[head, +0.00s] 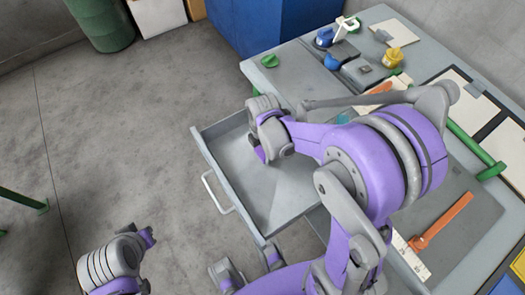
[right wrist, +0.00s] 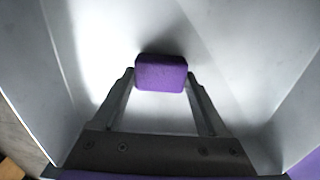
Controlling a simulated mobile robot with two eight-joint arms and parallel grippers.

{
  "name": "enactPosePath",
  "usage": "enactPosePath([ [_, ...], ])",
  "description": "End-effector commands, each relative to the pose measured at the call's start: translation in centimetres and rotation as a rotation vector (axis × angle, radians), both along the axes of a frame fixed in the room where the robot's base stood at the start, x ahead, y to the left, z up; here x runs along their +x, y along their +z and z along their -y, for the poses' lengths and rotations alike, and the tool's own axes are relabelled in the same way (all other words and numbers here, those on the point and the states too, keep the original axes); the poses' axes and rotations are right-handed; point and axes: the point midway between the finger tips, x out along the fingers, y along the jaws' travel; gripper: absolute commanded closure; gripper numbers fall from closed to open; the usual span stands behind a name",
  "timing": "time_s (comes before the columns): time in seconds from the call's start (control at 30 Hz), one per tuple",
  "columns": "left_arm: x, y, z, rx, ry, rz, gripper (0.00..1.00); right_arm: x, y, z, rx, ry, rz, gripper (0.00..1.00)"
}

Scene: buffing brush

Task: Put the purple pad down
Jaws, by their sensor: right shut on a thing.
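The purple pad (right wrist: 161,73) is a small block with rounded edges. In the right wrist view it sits between the fingertips of my right gripper (right wrist: 160,82), which is shut on it. The pad is hard to make out there against my purple arm. Whether it touches the drawer floor I cannot tell.
The drawer has a white handle (head: 217,192) and looks empty around the pad. The grey workbench (head: 405,30) holds a blue item (head: 324,38), a yellow item (head: 393,57), a green item (head: 269,61) and an orange tool (head: 440,221). A blue cabinet (head: 262,22) stands behind.

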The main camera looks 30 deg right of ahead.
Motion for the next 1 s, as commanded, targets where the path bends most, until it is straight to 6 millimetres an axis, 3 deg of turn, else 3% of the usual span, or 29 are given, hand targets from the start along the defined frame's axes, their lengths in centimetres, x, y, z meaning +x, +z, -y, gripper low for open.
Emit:
enactPosePath([
  [0.47,-0.1,-0.6,0.0,0.0,0.0,-0.002,1.0,0.0,-1.2,0.0,0.0,0.0,0.0,0.84],
  [0.5,-0.1,-0.5,0.0,0.0,0.0,-0.002,1.0,0.0,-1.1,0.0,0.0,0.0,0.0,0.17],
  [0.6,-0.1,-0.4,0.0,0.0,0.0,-0.001,1.0,0.0,-1.1,0.0,0.0,0.0,0.0,0.0],
  [0.87,-0.1,-0.3,0.0,0.0,0.0,-0.001,1.0,0.0,-0.9,0.0,0.0,0.0,0.0,0.0],
  [1.0,0.0,0.2,0.0,0.0,0.0,0.001,1.0,0.0,0.3,0.0,0.0,0.0,0.001,0.0],
])
